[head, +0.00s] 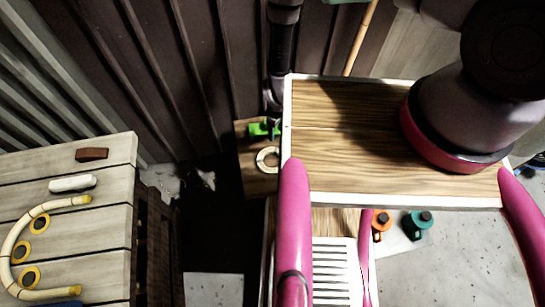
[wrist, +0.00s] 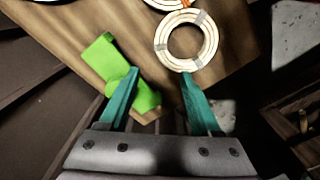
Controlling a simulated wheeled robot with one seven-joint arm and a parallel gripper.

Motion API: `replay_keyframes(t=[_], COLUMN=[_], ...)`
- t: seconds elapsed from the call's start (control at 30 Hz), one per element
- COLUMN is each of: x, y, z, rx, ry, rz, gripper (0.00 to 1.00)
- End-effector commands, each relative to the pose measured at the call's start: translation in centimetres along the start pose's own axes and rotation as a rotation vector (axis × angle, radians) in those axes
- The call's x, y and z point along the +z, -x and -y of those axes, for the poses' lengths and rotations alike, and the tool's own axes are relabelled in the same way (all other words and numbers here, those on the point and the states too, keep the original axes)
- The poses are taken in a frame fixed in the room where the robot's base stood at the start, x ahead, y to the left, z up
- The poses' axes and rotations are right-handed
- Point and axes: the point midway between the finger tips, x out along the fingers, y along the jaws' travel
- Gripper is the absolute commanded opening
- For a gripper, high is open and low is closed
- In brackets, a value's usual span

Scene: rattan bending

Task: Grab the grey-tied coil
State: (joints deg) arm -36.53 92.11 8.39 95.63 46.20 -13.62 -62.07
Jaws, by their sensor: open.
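The grey-tied coil (wrist: 160,38) is a pale ring with several grey ties. It lies flat on a brown wooden surface in the upper middle of the wrist view. In the head view a pale ring (head: 259,161) lies on a small wooden top left of the larger wood-grained top. My gripper (wrist: 160,73) has two teal fingers, spread apart with nothing between their tips. The right fingertip is at the coil's near edge in the picture; whether it touches cannot be told. My gripper is not clearly seen in the head view.
A bright green object (wrist: 100,52) lies left of the coil, partly behind the left finger. Another coil (wrist: 168,4) with an orange tie is cut off at the top. A slatted table (head: 105,160) at left holds a curved cane (head: 17,235). Dark floor lies between.

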Motion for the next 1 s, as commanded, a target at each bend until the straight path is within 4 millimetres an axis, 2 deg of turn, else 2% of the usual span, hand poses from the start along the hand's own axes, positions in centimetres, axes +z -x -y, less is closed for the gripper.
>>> replay_keyframes(t=[0.1,0.4,0.67,0.9,1.0], x=[1.0,1.2,1.2,1.3,1.1], y=[-1.7,-6.2,-8.3,-11.8,-12.5], z=[0.9,1.0,0.8,0.4,0.5], rx=[-0.004,-0.004,-0.004,-0.003,-0.004], ry=[0.007,0.007,0.006,0.007,0.007], rz=[0.009,0.012,0.012,0.013,0.011], gripper=[0.65,0.65,0.65,0.65,0.65])
